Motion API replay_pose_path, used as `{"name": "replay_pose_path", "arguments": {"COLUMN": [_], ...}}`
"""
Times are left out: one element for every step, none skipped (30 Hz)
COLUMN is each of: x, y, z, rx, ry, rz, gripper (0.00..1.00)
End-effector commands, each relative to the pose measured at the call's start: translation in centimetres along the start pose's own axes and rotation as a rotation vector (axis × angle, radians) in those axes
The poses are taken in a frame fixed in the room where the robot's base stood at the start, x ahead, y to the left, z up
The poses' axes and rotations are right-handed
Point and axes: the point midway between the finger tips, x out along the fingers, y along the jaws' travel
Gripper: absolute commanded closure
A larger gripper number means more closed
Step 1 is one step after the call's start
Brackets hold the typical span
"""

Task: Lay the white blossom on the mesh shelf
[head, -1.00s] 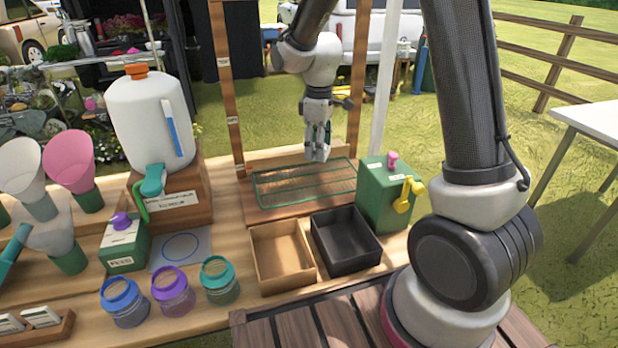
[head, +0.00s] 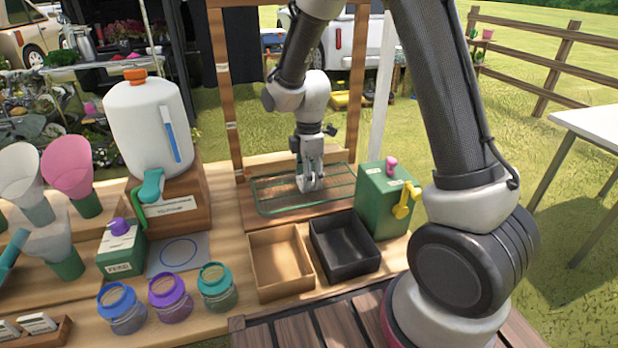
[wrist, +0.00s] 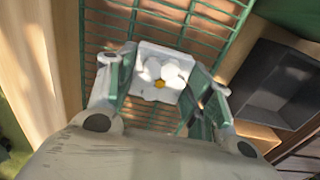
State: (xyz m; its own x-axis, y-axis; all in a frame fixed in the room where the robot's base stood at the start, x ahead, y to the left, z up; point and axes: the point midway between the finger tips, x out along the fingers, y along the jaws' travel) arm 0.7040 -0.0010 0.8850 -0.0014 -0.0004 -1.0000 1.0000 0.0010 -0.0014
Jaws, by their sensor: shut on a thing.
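In the head view, my gripper (head: 310,184) points down over the shelf's middle, low and close to the mesh. I cannot tell whether the blossom touches the bars. In the head view the fingers mostly hide the blossom.
A tan open box (head: 280,262) and a black open box (head: 345,246) stand in front of the shelf. A green box (head: 380,205) with a yellow tap stands close to its right. A white dispenser (head: 150,120) is at the left. Wooden posts rise behind the shelf.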

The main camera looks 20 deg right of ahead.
Motion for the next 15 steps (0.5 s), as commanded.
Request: {"name": "replay_pose_path", "arguments": {"x": [0.46, 0.54, 0.52, 0.49, 0.48, 0.47, 0.47, 0.48, 0.55, 0.64, 0.74, 0.71, 0.70, 0.70, 0.70], "y": [-0.02, -0.01, 0.01, 0.02, 0.02, 0.02, 0.02, 0.02, 0.02, 0.02, 0.01, 0.03, 0.04, 0.03, 0.03], "z": [0.01, 0.01, 0.00, 0.00, 0.00, 0.00, 0.00, 0.00, 0.00, 0.00, 0.00, -0.01, -0.01, -0.01, -0.01], "rx": [0.000, 0.000, 0.000, 0.000, 0.000, 0.001, 0.001, 0.001, 0.001, 0.001, 0.001, 0.001, 0.001, 0.001, 0.001], "ry": [0.000, 0.000, 0.000, 0.000, 0.000, 0.000, 0.000, 0.000, 0.000, 0.000, 0.000, 0.000, 0.000, 0.000, 0.000], "rz": [-0.001, -0.001, 0.000, 0.001, 0.001, 0.001, 0.001, 0.001, 0.001, 0.000, 0.000, 0.001, 0.001, 0.001, 0.001], "gripper": [0.71, 0.71, 0.71, 0.71, 0.71, 0.71, 0.71, 0.71, 0.71, 0.71, 0.71, 0.43, 0.38, 0.32, 0.27]}}
